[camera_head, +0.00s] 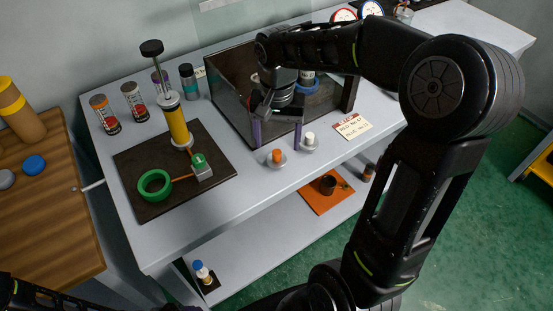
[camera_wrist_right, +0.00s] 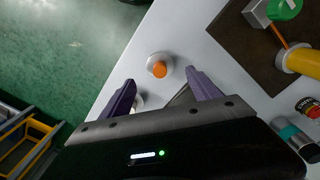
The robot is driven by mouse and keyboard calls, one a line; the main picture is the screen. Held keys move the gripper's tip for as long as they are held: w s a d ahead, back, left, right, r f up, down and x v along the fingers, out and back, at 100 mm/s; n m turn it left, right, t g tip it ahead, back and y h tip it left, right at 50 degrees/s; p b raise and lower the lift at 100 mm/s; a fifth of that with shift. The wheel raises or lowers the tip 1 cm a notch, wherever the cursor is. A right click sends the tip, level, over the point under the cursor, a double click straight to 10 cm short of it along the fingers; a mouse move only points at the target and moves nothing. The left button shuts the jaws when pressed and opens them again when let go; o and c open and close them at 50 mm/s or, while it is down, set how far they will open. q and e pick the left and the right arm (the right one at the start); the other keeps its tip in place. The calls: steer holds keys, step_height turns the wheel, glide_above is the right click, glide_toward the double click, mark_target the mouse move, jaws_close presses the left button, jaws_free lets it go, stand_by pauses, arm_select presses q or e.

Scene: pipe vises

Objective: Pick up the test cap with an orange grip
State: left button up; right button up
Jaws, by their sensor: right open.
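The test cap with an orange grip (camera_head: 277,155) stands on the grey table near its front edge, its orange knob on a pale round base. It also shows in the right wrist view (camera_wrist_right: 159,69), just beyond and between the fingertips. My right gripper (camera_head: 277,140) is open, its purple fingers pointing down, above and just behind the orange cap. It appears empty, and I cannot tell its exact height. A similar cap with a white grip (camera_head: 309,139) stands to the right; one finger partly hides it in the wrist view (camera_wrist_right: 139,101). My left gripper is not in view.
A dark clear-walled box (camera_head: 230,95) stands behind the gripper. A note card (camera_head: 352,126) lies right of the caps. A dark mat (camera_head: 130,158) with a yellow pump and green ring lies left. Bare tabletop lies in front.

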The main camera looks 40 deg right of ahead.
mark_target(277, 152)
steer(key=shift+f, duration=0.2)
step_height(277, 152, down, 5)
steer(key=shift+a+f+p, duration=0.1)
steer(key=shift+p, duration=0.4)
steer(key=shift+c, duration=0.3)
jaws_close()
stand_by(0.8)
